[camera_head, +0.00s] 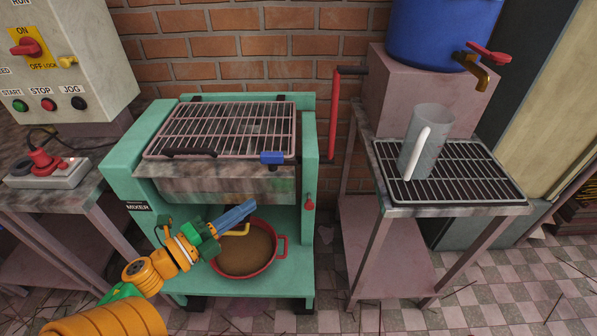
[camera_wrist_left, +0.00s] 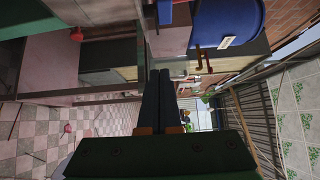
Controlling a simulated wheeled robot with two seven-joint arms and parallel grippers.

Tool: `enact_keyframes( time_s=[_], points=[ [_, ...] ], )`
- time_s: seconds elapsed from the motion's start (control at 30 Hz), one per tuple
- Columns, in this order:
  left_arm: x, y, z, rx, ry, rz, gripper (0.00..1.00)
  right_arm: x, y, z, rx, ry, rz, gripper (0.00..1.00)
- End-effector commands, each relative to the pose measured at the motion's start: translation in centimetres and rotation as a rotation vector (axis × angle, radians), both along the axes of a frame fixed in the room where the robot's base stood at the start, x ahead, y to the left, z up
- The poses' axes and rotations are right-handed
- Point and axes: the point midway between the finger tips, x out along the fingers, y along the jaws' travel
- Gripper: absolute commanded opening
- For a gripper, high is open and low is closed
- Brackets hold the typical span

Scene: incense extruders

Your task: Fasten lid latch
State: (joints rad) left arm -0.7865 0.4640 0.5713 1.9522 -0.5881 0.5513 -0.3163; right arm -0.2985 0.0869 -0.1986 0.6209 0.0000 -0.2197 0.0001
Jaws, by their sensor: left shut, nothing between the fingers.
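The mixer (camera_head: 220,155) is a green machine with a barred metal lid (camera_head: 225,130) lying over its trough. A blue latch (camera_head: 271,158) sits at the lid's front right edge, and I cannot tell whether it is fastened. A dark handle (camera_head: 190,152) is on the lid's front left edge. My left gripper (camera_head: 250,208) is shut and empty, below and in front of the latch, over the lower shelf. Its shut fingers also show in the left wrist view (camera_wrist_left: 160,95). The latch is not clear in that view. My right gripper is out of view.
A red pot (camera_head: 281,246) with brown contents stands on the mixer's lower shelf beneath my left gripper. A red crank (camera_head: 333,115) rises at the mixer's right. A grey jug (camera_head: 426,140) stands on a rack (camera_head: 480,185) to the right. A control box (camera_head: 60,85) is at left.

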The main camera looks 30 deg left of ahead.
Motion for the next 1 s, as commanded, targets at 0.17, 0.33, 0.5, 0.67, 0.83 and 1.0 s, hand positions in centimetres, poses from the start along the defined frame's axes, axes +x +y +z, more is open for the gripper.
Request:
enact_keyframes(
  time_s=[0.17, 0.33, 0.5, 0.67, 0.83, 1.0],
  points=[
    [0.0, 0.0, 0.0, -0.004, 0.001, 0.002, 0.0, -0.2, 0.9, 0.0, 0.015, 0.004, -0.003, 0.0],
    [1.6, -0.3, 0.1, -0.007, -0.001, 0.001, 0.0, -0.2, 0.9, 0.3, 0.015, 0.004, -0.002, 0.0],
    [5.1, -1.2, 0.3, -0.004, -0.003, 0.002, 0.0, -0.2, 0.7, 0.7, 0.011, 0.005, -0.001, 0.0],
    [8.6, -1.9, 0.2, -0.007, -0.002, 0.004, 0.0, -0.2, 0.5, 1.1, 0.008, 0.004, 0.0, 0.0],
    [11.4, -1.3, -0.1, -0.004, 0.0, 0.005, 0.0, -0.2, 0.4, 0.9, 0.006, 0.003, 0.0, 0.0],
    [12.9, -0.4, -0.1, -0.006, 0.001, 0.004, 0.0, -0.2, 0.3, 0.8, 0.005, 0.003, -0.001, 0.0]
  ],
)
